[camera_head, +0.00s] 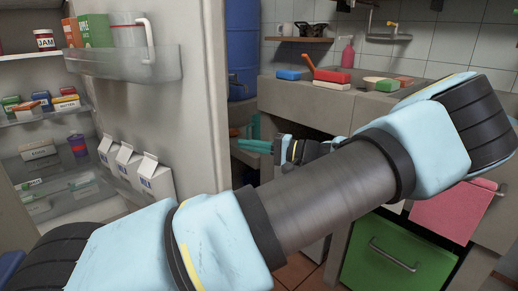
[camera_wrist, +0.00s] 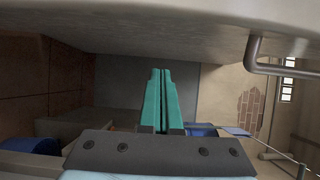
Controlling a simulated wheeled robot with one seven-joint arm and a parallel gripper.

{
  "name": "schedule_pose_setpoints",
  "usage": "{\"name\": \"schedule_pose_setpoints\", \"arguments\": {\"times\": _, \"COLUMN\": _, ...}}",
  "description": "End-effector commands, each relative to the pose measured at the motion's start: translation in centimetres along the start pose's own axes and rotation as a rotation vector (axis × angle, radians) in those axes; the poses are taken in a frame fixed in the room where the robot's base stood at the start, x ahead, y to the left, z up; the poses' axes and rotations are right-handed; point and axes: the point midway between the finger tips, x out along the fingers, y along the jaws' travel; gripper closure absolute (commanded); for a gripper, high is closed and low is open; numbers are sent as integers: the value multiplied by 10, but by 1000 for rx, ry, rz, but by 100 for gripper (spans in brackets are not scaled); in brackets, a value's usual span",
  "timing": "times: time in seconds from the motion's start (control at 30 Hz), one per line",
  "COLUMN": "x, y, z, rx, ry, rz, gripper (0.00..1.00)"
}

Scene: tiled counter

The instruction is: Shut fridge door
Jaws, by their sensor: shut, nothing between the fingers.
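The fridge door (camera_head: 208,110) stands open in the head view, its inner side with a clear shelf turned toward me. The fridge interior (camera_head: 60,135) with stocked shelves shows at the left. My gripper (camera_head: 243,144) has teal fingers and sits just right of the door's free edge, toward its outer side. In the wrist view the gripper (camera_wrist: 160,72) is shut and empty, its fingers side by side. A broad grey surface (camera_wrist: 150,25) with a metal bar handle (camera_wrist: 256,58) spans the top there, apparently the door's outside. I cannot tell whether the fingers touch it.
Milk cartons (camera_head: 130,165) and boxes (camera_head: 95,30) stand in the door shelves. A counter (camera_head: 310,105) with a red soap dispenser (camera_head: 347,55) and other items lies at the right. Green (camera_head: 385,255) and pink (camera_head: 455,212) cabinet fronts are below it. A blue cylinder (camera_head: 242,45) stands behind the door.

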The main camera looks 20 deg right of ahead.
Motion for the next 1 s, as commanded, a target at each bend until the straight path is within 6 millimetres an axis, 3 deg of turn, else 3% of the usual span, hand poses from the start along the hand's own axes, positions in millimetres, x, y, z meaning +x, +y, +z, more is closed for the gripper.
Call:
{"name": "schedule_pose_setpoints", "arguments": {"times": 0.2, "x": 43, "y": 1, "z": 2, "rx": 1, "ry": -3, "rz": 0, "gripper": 100}}
{"name": "schedule_pose_setpoints", "arguments": {"times": 0.5, "x": 48, "y": 1, "z": 36, "rx": 2, "ry": 1, "rz": 2, "gripper": 100}}
{"name": "schedule_pose_setpoints", "arguments": {"times": 1.0, "x": 49, "y": 0, "z": 40, "rx": 1, "ry": 2, "rz": 1, "gripper": 100}}
